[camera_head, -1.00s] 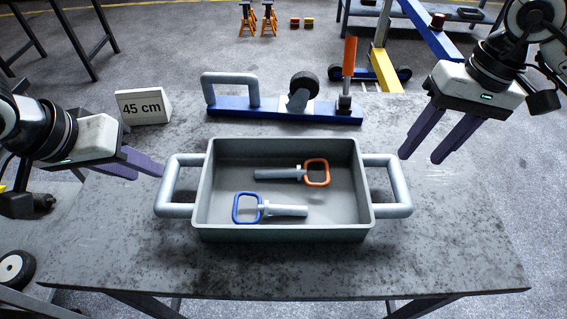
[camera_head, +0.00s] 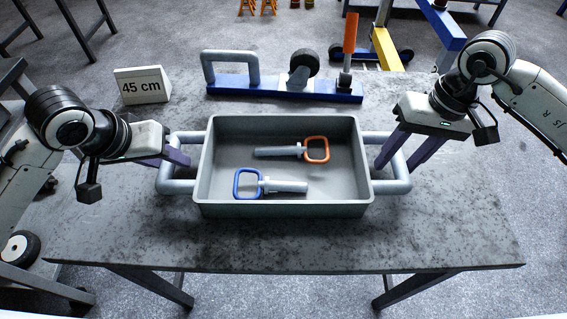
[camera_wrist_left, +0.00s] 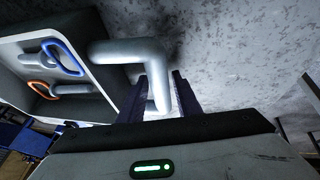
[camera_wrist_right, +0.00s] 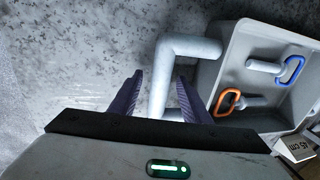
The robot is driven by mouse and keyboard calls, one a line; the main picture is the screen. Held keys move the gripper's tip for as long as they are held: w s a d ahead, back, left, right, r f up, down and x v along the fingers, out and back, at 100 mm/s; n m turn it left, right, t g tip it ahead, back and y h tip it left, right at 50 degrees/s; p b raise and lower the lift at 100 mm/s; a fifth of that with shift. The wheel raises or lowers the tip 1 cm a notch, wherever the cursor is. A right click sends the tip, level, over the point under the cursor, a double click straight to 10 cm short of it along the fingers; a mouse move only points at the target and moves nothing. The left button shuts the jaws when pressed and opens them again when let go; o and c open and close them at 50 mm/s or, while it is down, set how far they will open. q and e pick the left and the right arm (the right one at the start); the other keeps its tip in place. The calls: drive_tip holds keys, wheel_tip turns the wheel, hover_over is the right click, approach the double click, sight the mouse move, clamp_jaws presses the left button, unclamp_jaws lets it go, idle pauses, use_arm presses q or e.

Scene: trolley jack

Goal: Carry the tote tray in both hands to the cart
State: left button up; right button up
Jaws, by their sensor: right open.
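The grey tote tray (camera_head: 285,208) sits level on the table, with a bar handle at each end. A blue-handled pin (camera_head: 285,186) and an orange-handled pin (camera_head: 280,151) lie inside it. My left gripper (camera_head: 180,150) is at the left handle (camera_head: 180,187); in the left wrist view its fingers (camera_wrist_left: 160,82) stand on either side of the handle bar, close to it. Whether they grip it is unclear. My right gripper (camera_head: 402,160) is open at the right handle (camera_head: 398,168); in the right wrist view its fingers (camera_wrist_right: 158,85) straddle the bar with gaps.
A blue jack part with a grey handle (camera_head: 283,90) lies behind the tray. A white "45 cm" sign (camera_head: 143,86) stands at the back left of the table (camera_head: 300,248). The table front is clear. A blue and yellow frame (camera_head: 385,45) stands behind.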

use_arm(q)
drive_tip(key=shift+w+d+f, duration=0.1)
drive_tip(key=shift+f, duration=0.2)
use_arm(e)
drive_tip(key=shift+a+f, duration=0.1)
drive_tip(key=shift+f, duration=0.2)
use_arm(q)
clamp_jaws()
use_arm(e)
drive_tip(key=c, duration=0.8)
clamp_jaws()
use_arm(q)
drive_tip(key=shift+r, duration=0.15)
use_arm(e)
drive_tip(key=shift+r, duration=0.1)
